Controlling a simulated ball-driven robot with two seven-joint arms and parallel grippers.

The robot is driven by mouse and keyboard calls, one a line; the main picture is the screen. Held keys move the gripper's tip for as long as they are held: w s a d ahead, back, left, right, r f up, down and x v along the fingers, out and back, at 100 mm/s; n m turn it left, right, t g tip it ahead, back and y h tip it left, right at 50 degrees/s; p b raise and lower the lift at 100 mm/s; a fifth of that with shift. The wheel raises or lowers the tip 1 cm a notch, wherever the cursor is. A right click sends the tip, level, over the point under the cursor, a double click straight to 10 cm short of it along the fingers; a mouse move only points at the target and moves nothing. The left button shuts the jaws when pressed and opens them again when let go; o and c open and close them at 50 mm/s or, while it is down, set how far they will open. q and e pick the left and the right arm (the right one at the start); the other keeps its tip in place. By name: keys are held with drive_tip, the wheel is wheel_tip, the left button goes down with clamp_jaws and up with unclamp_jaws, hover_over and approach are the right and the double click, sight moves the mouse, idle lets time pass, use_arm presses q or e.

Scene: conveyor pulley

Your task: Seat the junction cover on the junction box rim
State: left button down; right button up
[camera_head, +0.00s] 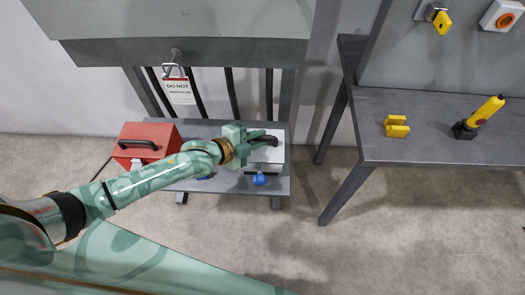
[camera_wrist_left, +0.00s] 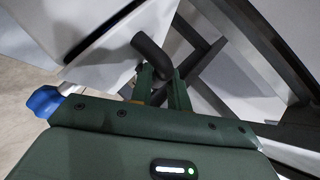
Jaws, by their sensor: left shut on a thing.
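My left gripper (camera_head: 262,140) is shut on the black handle (camera_head: 271,141) of the pale junction cover (camera_head: 274,154). In the left wrist view the fingertips (camera_wrist_left: 164,82) close around the dark bent handle (camera_wrist_left: 150,48), with the pale cover surface (camera_wrist_left: 125,45) beside it. The cover is over the junction box (camera_head: 262,169) on the grey bench. My arm and gripper hide part of both. A dark line runs along the pale panels in the wrist view; I cannot tell whether the cover touches the rim. My right gripper is not in view.
A red toolbox (camera_head: 146,139) stands left on the bench (camera_head: 228,186). A blue knob (camera_head: 260,179) sits at the box's front. A hanging tag (camera_head: 179,92) is behind. A dark table (camera_head: 440,140) at right holds yellow parts (camera_head: 396,126). Floor between is clear.

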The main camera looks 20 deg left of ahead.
use_arm(q)
drive_tip(key=shift+f, duration=0.4)
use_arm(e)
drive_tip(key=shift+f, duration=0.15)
use_arm(q)
drive_tip(key=c, duration=1.3)
unclamp_jaws()
drive_tip(key=shift+o, duration=0.2)
drive_tip(key=p+v, duration=0.6)
drive_tip(key=v, duration=1)
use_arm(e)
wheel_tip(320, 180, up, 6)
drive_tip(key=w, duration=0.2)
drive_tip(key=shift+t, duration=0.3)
use_arm(q)
drive_tip(key=shift+a+r, duration=0.1)
drive_tip(key=shift+a, duration=0.05)
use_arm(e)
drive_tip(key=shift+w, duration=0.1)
